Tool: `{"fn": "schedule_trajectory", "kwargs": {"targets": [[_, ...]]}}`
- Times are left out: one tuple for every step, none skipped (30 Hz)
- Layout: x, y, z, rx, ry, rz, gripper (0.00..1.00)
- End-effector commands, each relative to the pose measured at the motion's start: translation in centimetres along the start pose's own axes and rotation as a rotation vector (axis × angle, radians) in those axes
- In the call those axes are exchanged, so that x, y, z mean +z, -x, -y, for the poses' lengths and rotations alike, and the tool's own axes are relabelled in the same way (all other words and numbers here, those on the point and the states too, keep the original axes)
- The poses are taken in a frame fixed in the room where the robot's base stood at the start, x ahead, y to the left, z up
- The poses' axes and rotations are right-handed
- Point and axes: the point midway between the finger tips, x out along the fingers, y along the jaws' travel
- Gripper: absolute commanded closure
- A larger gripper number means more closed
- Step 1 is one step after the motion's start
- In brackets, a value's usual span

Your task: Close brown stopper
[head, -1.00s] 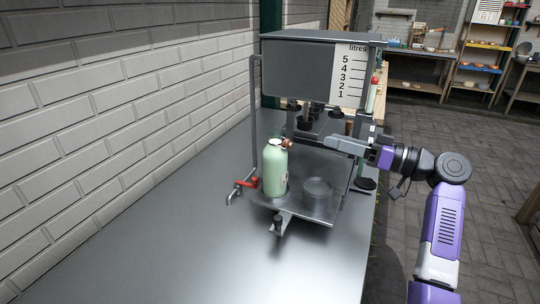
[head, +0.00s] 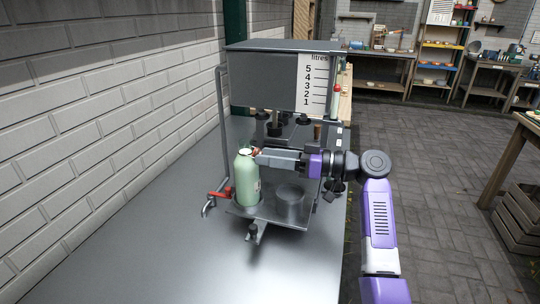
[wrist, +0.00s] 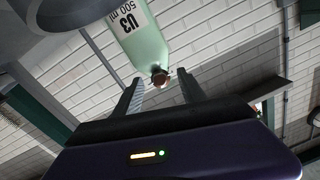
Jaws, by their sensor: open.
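A pale green bottle (head: 247,182) stands upright on the left part of the metal tray (head: 268,215). The brown stopper (head: 257,151) sits at the right side of the bottle's top, beside the pale mouth. In the wrist view the bottle (wrist: 140,40) appears upside down, labelled "U3 500 ml", and the stopper (wrist: 160,77) shows between my fingertips in the picture. My gripper (head: 264,158) is open and reaches from the right to the bottle's top. I cannot tell whether a finger touches the stopper.
An empty round holder (head: 290,203) is on the tray's right side. A dark tank with a litre scale (head: 317,86) overhangs the tray, with dark nozzles beneath. A red-handled tap (head: 220,193) is left of the bottle. The front of the metal table (head: 180,260) is clear.

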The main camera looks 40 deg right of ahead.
Motion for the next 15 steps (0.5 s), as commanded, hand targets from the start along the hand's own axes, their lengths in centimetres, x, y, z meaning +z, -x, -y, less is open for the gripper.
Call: {"fn": "schedule_trajectory", "kwargs": {"targets": [[0.00,-0.06,-0.01,0.000,0.000,0.000,0.52],[0.00,-0.07,-0.01,0.000,0.000,0.000,0.52],[0.01,-0.07,-0.01,0.000,0.000,0.000,0.52],[0.01,-0.06,-0.01,0.000,0.000,0.000,0.52],[0.01,-0.06,-0.01,0.000,0.000,0.000,0.52],[0.01,-0.05,-0.01,0.000,0.000,0.000,0.52],[0.01,-0.05,0.00,0.000,0.000,0.000,0.56],[0.01,-0.05,0.00,0.000,0.000,0.000,0.62],[0.01,-0.05,0.00,0.000,0.000,0.000,0.70],[0.01,-0.05,0.00,0.000,0.000,0.000,0.75],[0.01,-0.05,0.00,0.000,0.000,0.000,0.81],[0.01,-0.05,0.01,0.000,0.000,0.000,0.89],[0.01,-0.04,0.01,0.000,0.000,0.000,0.95],[0.01,-0.04,0.01,0.000,0.000,0.000,1.00],[0.01,-0.04,0.01,0.000,0.000,0.000,1.00]]}}
